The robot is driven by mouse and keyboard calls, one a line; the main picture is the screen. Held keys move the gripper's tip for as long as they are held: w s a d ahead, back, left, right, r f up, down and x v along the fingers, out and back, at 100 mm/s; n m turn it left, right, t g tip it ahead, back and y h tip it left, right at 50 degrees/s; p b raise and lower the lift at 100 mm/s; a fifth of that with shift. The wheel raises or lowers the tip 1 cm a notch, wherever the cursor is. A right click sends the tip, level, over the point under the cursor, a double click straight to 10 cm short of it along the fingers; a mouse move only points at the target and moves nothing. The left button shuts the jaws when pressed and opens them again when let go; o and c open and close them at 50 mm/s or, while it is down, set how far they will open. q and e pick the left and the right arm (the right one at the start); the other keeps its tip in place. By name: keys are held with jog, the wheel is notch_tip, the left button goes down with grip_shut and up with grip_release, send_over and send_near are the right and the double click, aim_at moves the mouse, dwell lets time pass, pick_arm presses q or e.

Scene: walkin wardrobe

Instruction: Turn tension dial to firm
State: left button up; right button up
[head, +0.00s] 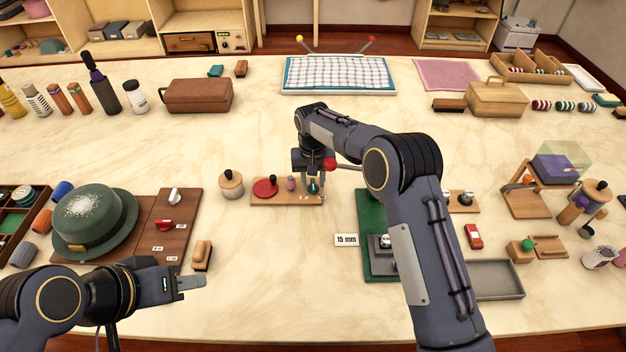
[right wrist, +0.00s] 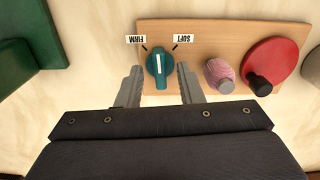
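The teal tension dial (right wrist: 158,67) sits on a wooden board (right wrist: 215,43), with a white pointer mark on its top. In the right wrist view, a FIRM label (right wrist: 136,39) and a SOFT label (right wrist: 183,39) appear upside down beyond it. The white mark lies roughly between the two label lines. My right gripper (right wrist: 160,82) is open, one finger on each side of the dial, with small gaps visible. In the head view the dial (head: 314,187) shows just below my right gripper (head: 314,178). My left gripper (head: 192,285) is far from it, near the front left; its opening is unclear.
On the same board stand a pink spool-like piece (right wrist: 219,75) and a red disc with a dark knob (right wrist: 271,65). A lidded wooden jar (head: 231,184) stands to the left. A green board (head: 371,215) lies to the right. A green hat (head: 93,222) is at left.

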aim_at(313, 184)
notch_tip(313, 184, up, 8)
jog(key=shift+f, duration=0.25)
